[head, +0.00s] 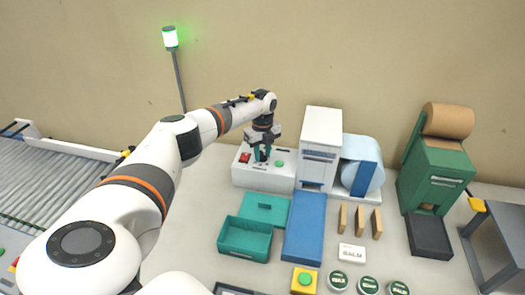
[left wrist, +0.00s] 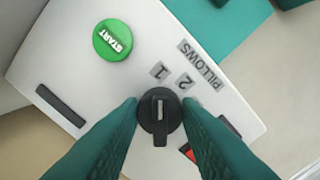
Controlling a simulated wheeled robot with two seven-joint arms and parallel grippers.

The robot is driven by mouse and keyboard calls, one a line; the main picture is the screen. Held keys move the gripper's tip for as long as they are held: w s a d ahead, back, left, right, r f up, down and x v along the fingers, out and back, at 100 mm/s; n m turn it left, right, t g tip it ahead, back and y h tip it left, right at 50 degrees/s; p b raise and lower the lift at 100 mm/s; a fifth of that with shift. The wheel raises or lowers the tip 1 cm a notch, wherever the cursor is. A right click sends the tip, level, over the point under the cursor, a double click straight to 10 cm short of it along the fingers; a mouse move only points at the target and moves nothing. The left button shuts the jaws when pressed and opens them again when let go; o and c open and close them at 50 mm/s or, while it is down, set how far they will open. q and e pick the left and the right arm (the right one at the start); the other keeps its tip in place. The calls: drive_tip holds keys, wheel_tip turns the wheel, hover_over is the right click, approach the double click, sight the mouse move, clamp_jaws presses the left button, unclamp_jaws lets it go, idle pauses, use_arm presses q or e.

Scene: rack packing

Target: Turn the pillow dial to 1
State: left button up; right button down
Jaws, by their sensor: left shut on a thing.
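The pillow dial (left wrist: 160,116) is a round black knob with a raised grip on a white panel (left wrist: 128,85), beside the labels 1, 2 and PILLOWS. The white mark on its grip points up in the left wrist view, toward the 1. My left gripper (left wrist: 160,118) is shut on the dial, with a teal finger on each side. In the head view my left gripper (head: 262,160) reaches down onto the white control box (head: 262,183), and its fingers hide the dial there. My right gripper is not in view.
On the panel are a green START button (left wrist: 113,40), a red switch (head: 244,158) and a dark slot (left wrist: 60,106). A white dispenser (head: 321,135) stands right of the box. Teal trays (head: 244,256), a blue mat (head: 304,225) and wooden blocks (head: 342,219) lie in front.

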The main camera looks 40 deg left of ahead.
sight(262, 152)
use_arm(q)
drive_tip(key=shift+w+r, duration=0.1)
idle(0.3)
drive_tip(key=o, duration=1)
drive_tip(key=shift+c, duration=0.2)
wheel_tip(262, 152, up, 12)
drive_tip(key=b, duration=0.3)
drive_tip(key=shift+b, duration=0.3)
